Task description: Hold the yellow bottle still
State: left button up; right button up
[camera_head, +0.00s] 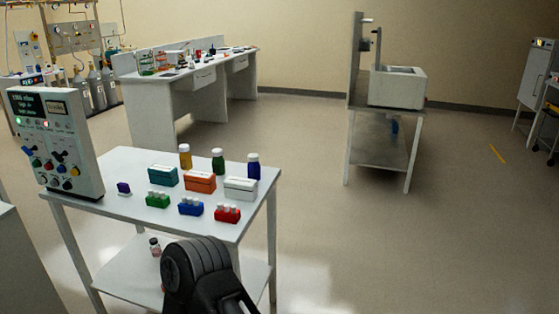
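The yellow bottle (185,157), amber-yellow with a white cap, stands upright at the back edge of the white table. Nothing touches it. A green bottle (218,162) and a blue bottle (253,167) stand to its right, both with white caps. A black, ribbed part of my own arm rises from the bottom of the view, in front of the table and well short of the yellow bottle. I cannot tell which arm it belongs to. No gripper fingertips show.
On the white table (120,165) are teal (163,177), orange (200,183) and white (240,190) boxes, and green, blue and red vial racks in front. A control panel (55,143) stands at its left end. Open floor (400,240) lies to the right.

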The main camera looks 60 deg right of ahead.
aim_at(185, 159)
jog(key=z, duration=1.5)
